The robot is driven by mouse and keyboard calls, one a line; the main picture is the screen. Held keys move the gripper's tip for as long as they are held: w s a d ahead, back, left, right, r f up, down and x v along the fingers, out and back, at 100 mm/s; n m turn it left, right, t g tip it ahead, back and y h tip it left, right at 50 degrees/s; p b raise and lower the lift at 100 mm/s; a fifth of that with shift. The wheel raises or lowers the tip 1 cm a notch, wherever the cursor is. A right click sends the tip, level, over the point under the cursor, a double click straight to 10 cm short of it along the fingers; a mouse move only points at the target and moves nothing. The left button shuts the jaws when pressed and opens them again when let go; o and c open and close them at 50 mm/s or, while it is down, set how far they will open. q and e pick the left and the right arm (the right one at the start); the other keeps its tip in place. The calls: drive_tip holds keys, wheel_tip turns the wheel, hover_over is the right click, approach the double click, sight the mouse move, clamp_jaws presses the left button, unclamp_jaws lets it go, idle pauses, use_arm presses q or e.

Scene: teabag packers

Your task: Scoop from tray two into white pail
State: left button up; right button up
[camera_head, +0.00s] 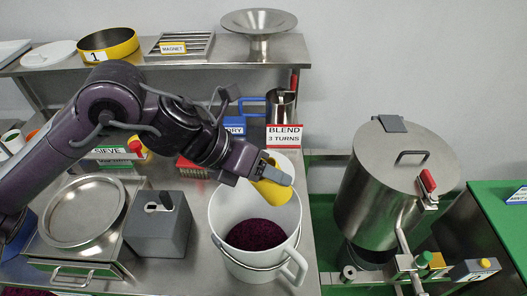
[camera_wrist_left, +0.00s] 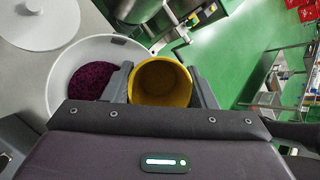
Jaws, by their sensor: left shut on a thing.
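The white pail (camera_head: 222,222) stands on the metal table with dark purple loose material (camera_head: 257,235) in its bottom. My left gripper (camera_head: 264,172) is shut on a yellow scoop (camera_head: 273,192) and holds it tilted over the pail's back right rim. In the left wrist view the round yellow scoop (camera_wrist_left: 160,72) sits between the two fingers, mouth visible, and its inside looks empty. The pail (camera_wrist_left: 62,72) and purple material (camera_wrist_left: 92,80) show to its left. I cannot make out a tray marked two. My right gripper is out of view.
A grey box (camera_head: 160,235) and a round metal pan (camera_head: 82,212) stand left of the pail. A steel drum (camera_head: 395,190) stands to the right. A BLEND sign (camera_head: 284,136) and metal jug (camera_head: 282,104) are behind. My left arm crosses above the table.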

use_arm(q)
wheel_tip(320, 180, up, 3)
drive_tip(key=m+t+y+p, duration=0.1)
drive_tip(key=y+p, duration=0.3)
drive_tip(key=p, duration=0.5)
drive_tip(key=shift+f+y, duration=0.1)
drive_tip(key=shift+y, duration=0.3)
drive_tip(key=shift+d+f, duration=0.1)
drive_tip(key=shift+f, duration=0.05)
drive_tip(key=shift+y, duration=0.5)
drive_tip(key=shift+m+t+y, duration=0.3)
drive_tip(key=shift+y, duration=0.3)
drive_tip(key=shift+r, duration=0.2)
